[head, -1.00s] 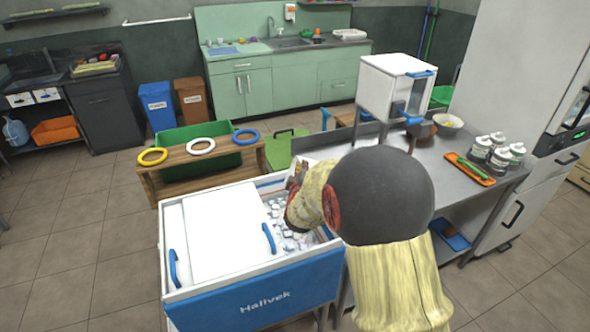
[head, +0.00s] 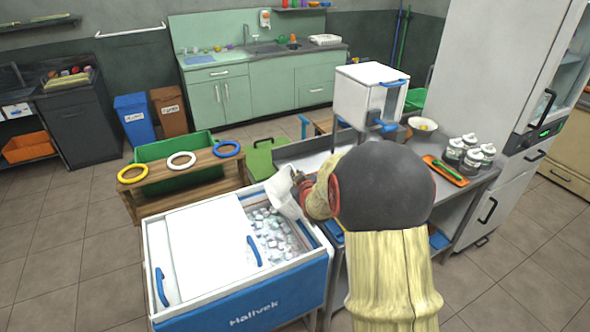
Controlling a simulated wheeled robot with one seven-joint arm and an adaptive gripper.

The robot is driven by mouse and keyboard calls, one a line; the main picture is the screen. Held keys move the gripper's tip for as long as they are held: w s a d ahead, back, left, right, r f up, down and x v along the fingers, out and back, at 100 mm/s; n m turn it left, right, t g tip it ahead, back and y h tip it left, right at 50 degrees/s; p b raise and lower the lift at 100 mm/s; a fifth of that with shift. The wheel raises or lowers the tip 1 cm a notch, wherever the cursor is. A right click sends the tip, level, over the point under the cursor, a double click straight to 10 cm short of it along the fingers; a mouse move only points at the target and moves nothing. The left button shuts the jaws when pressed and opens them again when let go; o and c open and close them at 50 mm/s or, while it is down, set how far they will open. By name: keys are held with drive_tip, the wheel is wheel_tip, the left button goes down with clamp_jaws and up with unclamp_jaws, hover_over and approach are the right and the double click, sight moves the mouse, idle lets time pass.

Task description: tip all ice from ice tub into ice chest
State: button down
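The ice chest (head: 255,306) is a white and blue box marked "Halivek" at the lower left of the head view. Its white lid (head: 205,250) covers the left part, and the right part is open, showing many pale ice cubes (head: 278,236). A white ice tub (head: 284,201) is tilted over the back right of this opening. My gripper (head: 298,181) is at the tub's upper right side and appears closed on it. My arm partly hides the fingers. The inside of the tub is not clear, so I cannot tell if ice remains in it.
A steel counter (head: 462,190) to the right holds a white dispenser box (head: 368,98), a bowl (head: 422,126), several jars and an orange tray (head: 446,172). A wooden bench (head: 190,190) with three rings stands behind the chest. Floor is free at left.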

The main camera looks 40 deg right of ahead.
drive_tip(key=shift+s+d+f+m+y+p, duration=0.2)
drive_tip(key=shift+d+m+y+p, duration=0.45)
drive_tip(key=shift+p, duration=1.35)
drive_tip(key=shift+d+f+m+t+y+p, duration=0.15)
drive_tip(key=shift+f+m+y+p, duration=0.35)
drive_tip(key=shift+f+m+p, duration=0.45)
drive_tip(key=shift+d+f+m+t+y+p, duration=0.15)
drive_tip(key=shift+f+m+y+p, duration=0.3)
drive_tip(key=shift+f+m+p, duration=0.45)
drive_tip(key=shift+a+f+n, duration=0.1)
drive_tip(key=shift+f+n, duration=0.05)
drive_tip(key=shift+n, duration=0.25)
